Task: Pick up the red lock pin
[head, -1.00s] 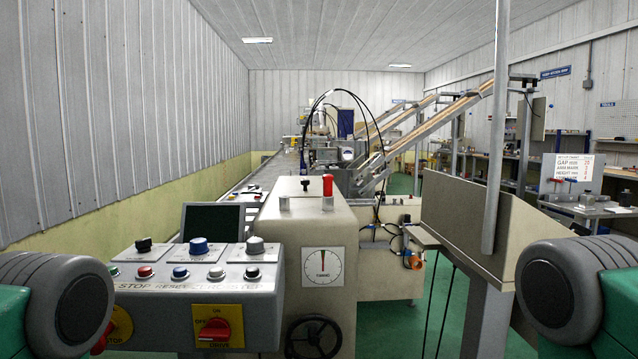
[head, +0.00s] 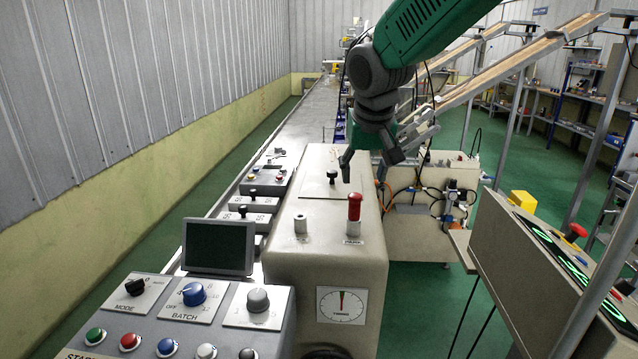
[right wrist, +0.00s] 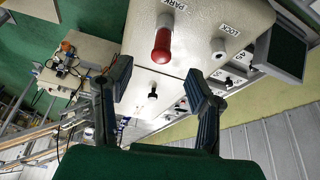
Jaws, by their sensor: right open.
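The red lock pin (head: 354,206) stands upright in a grey socket (head: 353,228) on top of the beige machine housing (head: 325,262). In the right wrist view the pin (right wrist: 161,45) sits in the socket labelled PARK, beyond the fingertips and roughly between their lines. My right gripper (head: 364,170) is open and empty, above and behind the pin, fingers pointing down. In the right wrist view its two fingers (right wrist: 160,84) are spread wide and apart from the pin. An empty grey socket (head: 301,224), labelled LOCK in the right wrist view (right wrist: 217,46), is left of the pin. My left gripper is not visible.
A black knob (head: 332,177) stands on the housing behind the pin. A control panel (head: 180,310) with buttons and a dark screen (head: 218,246) is at front left. A panel with green lights (head: 560,250) is at right. Conveyor rails rise at back right.

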